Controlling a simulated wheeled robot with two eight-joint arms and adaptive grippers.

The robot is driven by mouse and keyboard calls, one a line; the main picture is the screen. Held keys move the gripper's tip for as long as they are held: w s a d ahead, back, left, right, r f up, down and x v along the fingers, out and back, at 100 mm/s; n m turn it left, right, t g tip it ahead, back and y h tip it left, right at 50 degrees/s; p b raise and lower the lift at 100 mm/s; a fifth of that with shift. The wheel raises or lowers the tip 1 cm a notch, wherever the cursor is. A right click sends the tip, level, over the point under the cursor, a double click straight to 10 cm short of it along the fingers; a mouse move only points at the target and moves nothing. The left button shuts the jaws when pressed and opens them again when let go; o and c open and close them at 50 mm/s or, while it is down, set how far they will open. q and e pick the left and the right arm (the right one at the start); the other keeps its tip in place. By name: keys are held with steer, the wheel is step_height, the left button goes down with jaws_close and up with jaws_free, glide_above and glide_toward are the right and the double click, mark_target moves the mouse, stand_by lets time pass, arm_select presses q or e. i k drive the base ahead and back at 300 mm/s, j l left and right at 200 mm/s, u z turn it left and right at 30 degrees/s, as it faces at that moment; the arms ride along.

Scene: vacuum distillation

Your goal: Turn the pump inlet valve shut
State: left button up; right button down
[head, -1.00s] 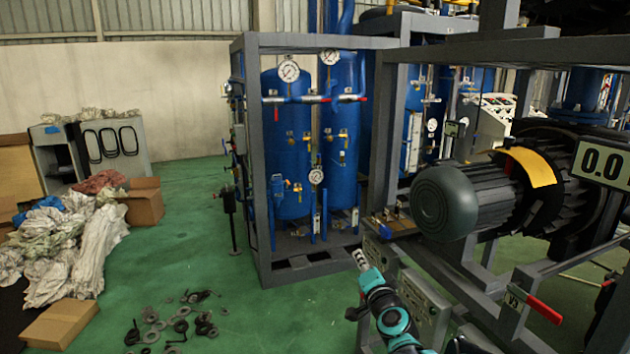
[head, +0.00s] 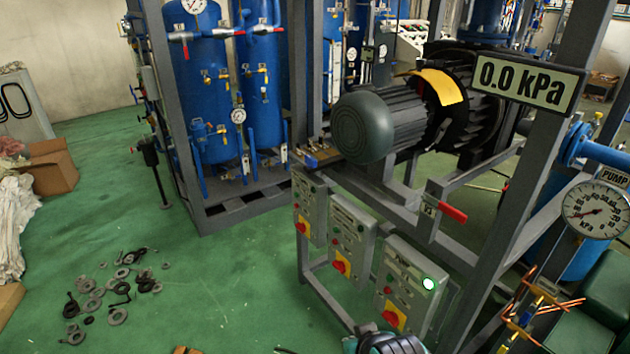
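A valve with a red lever handle (head: 452,213) and a small white tag sits on the grey frame below the motor. Its lever slants down to the right. I cannot read the tag well enough to tell whether this is the pump inlet valve. A round gauge (head: 596,210) marked PUMP and kPa is at the right edge, beside blue piping (head: 605,153). Part of my arm, teal and black, shows at the bottom edge. Neither gripper's fingers can be made out.
Several grey switch boxes with red-yellow knobs line the lower frame; the nearest box (head: 408,290) has a lit green lamp. A display (head: 527,84) reads 0.0 kPa. Frame posts stand around the dark green motor (head: 365,125).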

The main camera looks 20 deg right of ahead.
mark_target(450, 211)
steer(key=z, duration=1.4)
